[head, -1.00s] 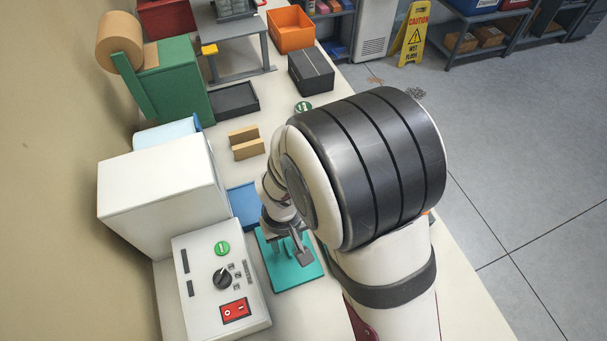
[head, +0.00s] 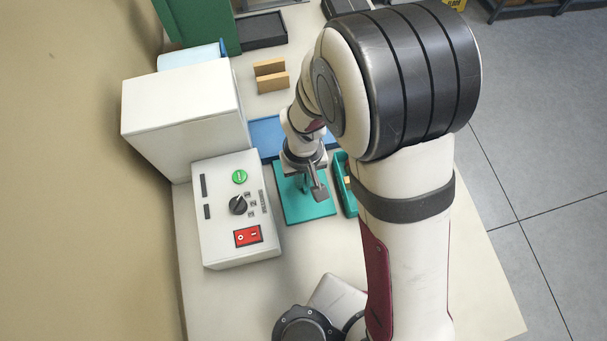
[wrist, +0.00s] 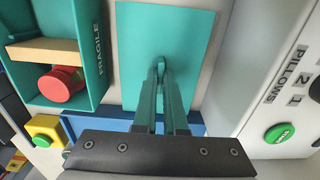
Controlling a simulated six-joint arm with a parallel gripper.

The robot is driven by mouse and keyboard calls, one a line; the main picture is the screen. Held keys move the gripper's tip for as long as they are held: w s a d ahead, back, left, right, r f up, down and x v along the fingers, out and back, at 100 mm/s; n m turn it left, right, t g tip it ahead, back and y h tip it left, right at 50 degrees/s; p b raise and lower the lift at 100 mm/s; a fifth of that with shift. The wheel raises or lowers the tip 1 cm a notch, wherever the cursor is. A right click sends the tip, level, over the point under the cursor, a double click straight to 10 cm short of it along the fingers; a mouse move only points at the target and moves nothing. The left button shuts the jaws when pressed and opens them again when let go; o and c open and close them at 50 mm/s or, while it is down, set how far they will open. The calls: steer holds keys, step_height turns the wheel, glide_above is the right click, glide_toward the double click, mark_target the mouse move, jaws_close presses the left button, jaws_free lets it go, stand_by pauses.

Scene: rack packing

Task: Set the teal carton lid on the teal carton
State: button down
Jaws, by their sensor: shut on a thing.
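The teal carton lid (head: 306,208) is a flat teal plate to the right of the control box; it also shows in the wrist view (wrist: 188,38). My gripper (head: 312,192) is above it, pointing down. In the wrist view my gripper (wrist: 161,68) is shut on the small upright grip at the lid's middle. I cannot tell whether the lid touches the table. The teal carton (head: 340,172) is open, just right of the lid, partly hidden by my arm. In the wrist view the carton (wrist: 93,50), marked FRAGILE, holds a red round-ended thing and a tan piece.
The white control box (head: 222,222) stands close left of the lid. A blue tray (head: 264,132) lies behind it. A tan block holder (head: 268,80) and a white box (head: 180,110) are further back. A yellow box with a green button (wrist: 44,130) shows in the wrist view. The table in front is clear.

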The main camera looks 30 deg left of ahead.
step_height(320, 180, up, 10)
steer(key=w+d+r, duration=0.3)
steer(key=d, duration=0.8)
steer(key=w+d+r, duration=0.3)
steer(key=d, duration=0.8)
steer(key=a+f, duration=0.2)
steer(key=a, duration=0.1)
steer(key=a+f, duration=0.2)
steer(key=a, duration=0.2)
steer(key=w+a+f, duration=0.1)
steer(key=a+f, duration=0.1)
steer(key=a, duration=0.1)
steer(key=shift+a, duration=0.35)
steer(key=f, duration=0.4)
steer(key=shift+a, duration=0.3)
steer(key=shift+f, duration=0.25)
steer(key=shift+f, duration=0.1)
